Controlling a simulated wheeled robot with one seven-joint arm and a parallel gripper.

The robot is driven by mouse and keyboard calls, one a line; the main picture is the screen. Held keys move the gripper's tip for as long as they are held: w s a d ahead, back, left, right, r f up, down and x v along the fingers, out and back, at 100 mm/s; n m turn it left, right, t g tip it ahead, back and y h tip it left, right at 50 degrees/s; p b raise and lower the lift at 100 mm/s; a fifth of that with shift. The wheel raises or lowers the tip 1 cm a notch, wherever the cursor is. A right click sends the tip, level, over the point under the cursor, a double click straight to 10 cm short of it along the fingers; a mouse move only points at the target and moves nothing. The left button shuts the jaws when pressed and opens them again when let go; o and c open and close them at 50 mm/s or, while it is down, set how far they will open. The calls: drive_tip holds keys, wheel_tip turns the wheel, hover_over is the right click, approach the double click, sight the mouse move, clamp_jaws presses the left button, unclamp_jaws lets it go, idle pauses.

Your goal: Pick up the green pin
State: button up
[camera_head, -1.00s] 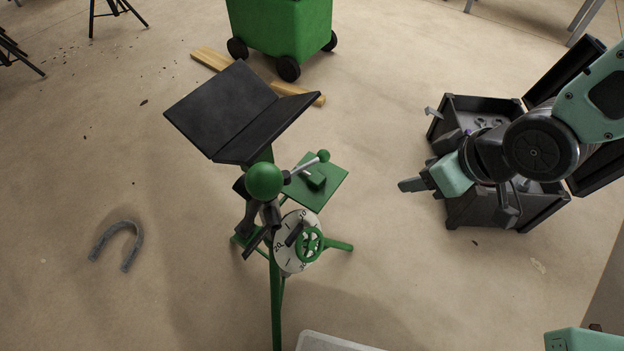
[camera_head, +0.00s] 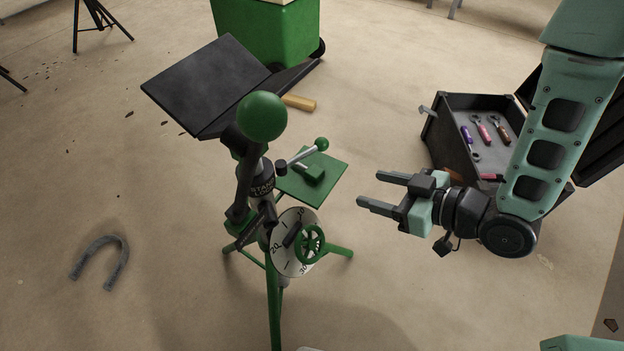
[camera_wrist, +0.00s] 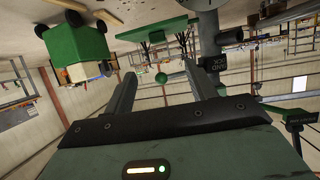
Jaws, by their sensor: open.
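On the green stand (camera_head: 275,310), a grey rod with a small green ball end (camera_head: 322,144) sticks out above a small green plate (camera_head: 325,186); it looks the likeliest green pin, but I cannot be sure. In the wrist view a small green ball (camera_wrist: 161,78) shows beyond and between my open fingers (camera_wrist: 159,69). The rod behind it is hidden there.
A dial with a green handwheel (camera_head: 310,244) is below. An open black toolbox (camera_head: 455,150) stands behind my arm. A grey horseshoe shape (camera_head: 100,262) lies on the floor.

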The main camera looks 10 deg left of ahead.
drive_tip(key=b, duration=0.3)
approach(315, 171)
drive_tip(key=a+f, duration=0.1)
drive_tip(key=a, duration=0.2)
drive_tip(key=shift+w+d+b+x, duration=0.1)
drive_tip(key=shift+w+b+x, duration=0.1)
drive_tip(key=shift+x, duration=0.85)
drive_tip(key=shift+w+d+b+x, duration=0.1)
drive_tip(key=shift+w+x, duration=0.1)
drive_tip(key=shift+x, duration=0.85)
drive_tip(key=shift+w+d+b+x, duration=0.1)
drive_tip(key=shift+w+x, duration=0.05)
drive_tip(key=shift+x, duration=0.95)
drive_tip(key=c, duration=1.2)
drive_tip(key=shift+o, duration=0.2)
drive_tip(key=shift+r, duration=0.15)
drive_tip(key=shift+r+p, duration=0.3)
drive_tip(key=shift+r, duration=0.3)
wheel_tip(315, 171, up, 2)
drive_tip(key=shift+r+p, duration=0.25)
drive_tip(key=shift+p, duration=0.2)
drive_tip(key=s+d+p, duration=0.3)
drive_tip(key=d, duration=0.5)
drive_tip(key=s+d+p, duration=0.3)
drive_tip(key=s+d, duration=0.1)
drive_tip(key=d, duration=0.4)
drive_tip(key=shift+s+d+f, duration=0.2)
drive_tip(key=shift+d, duration=0.05)
